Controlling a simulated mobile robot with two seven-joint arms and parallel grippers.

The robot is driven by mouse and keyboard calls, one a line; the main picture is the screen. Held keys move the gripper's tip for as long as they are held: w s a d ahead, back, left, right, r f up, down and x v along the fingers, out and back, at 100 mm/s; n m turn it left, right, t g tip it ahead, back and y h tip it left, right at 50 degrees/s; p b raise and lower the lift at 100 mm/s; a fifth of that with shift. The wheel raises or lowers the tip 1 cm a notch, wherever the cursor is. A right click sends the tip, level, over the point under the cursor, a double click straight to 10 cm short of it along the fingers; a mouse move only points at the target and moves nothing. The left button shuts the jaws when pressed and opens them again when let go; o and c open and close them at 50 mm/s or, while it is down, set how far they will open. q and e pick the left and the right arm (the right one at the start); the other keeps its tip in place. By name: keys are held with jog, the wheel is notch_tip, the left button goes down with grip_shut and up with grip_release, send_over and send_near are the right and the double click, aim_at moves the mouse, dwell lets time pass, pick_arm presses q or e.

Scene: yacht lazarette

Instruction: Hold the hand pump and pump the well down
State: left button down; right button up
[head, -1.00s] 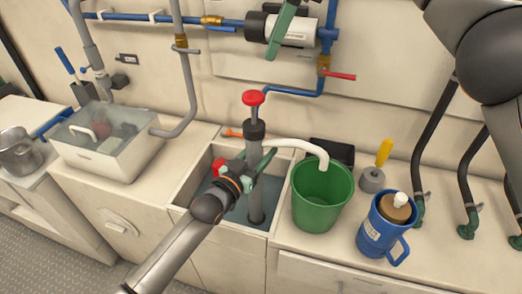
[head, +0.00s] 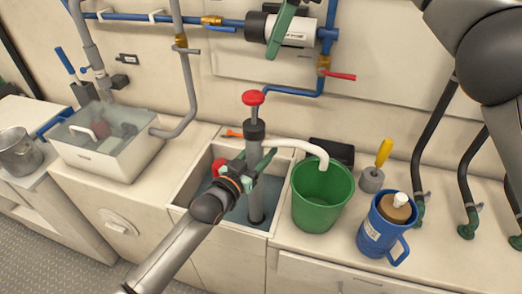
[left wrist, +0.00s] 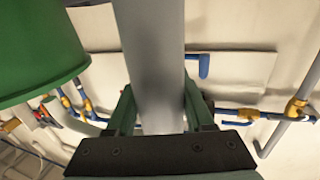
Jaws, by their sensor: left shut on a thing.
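The grey hand pump (head: 256,158) stands upright in the well (head: 182,197), with its red knob (head: 253,97) low above the black collar. Its white spout reaches over the green bucket (head: 322,198). My left gripper (head: 250,172) is shut around the pump tube; the tube (left wrist: 155,60) also shows between its fingers in the left wrist view. Grey-blue water and a red object (head: 218,166) show in the well, partly hidden by the gripper.
A blue jug (head: 384,228) and a yellow-handled tool (head: 379,168) stand right of the bucket. A clear-topped box (head: 105,160) and a metal pot (head: 18,152) are at left. Pipes and a red-levered valve (head: 338,75) line the wall. Hoses stand at right.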

aim_at(252, 90)
jog(key=n, duration=0.1)
jog(key=f+n, duration=0.1)
jog(key=n, duration=0.1)
jog(key=n+h, duration=0.1)
jog(key=n, duration=0.1)
jog(key=shift+a+f+t, duration=0.3)
jog(key=shift+a+t, duration=0.1)
jog(key=c, duration=0.4)
jog(key=n, duration=0.3)
jog(key=f+n+t+h, duration=0.1)
jog(key=shift+w+a, duration=0.1)
jog(key=shift+a, duration=0.25)
grip_shut()
jog(key=n, duration=0.3)
jog(key=n+t, duration=0.1)
jog(key=n, duration=0.1)
jog(key=shift+a+f+h, duration=0.2)
jog(key=shift+a+h, duration=0.1)
jog(key=shift+a, duration=0.1)
jog(key=n, duration=0.2)
jog(key=a+n+t, duration=0.1)
jog(key=n, duration=0.1)
jog(key=shift+f, duration=0.1)
jog(key=n, duration=0.3)
jog(key=shift+a+t, duration=0.3)
jog(key=shift+t, duration=0.1)
jog(key=shift+f, duration=2.45)
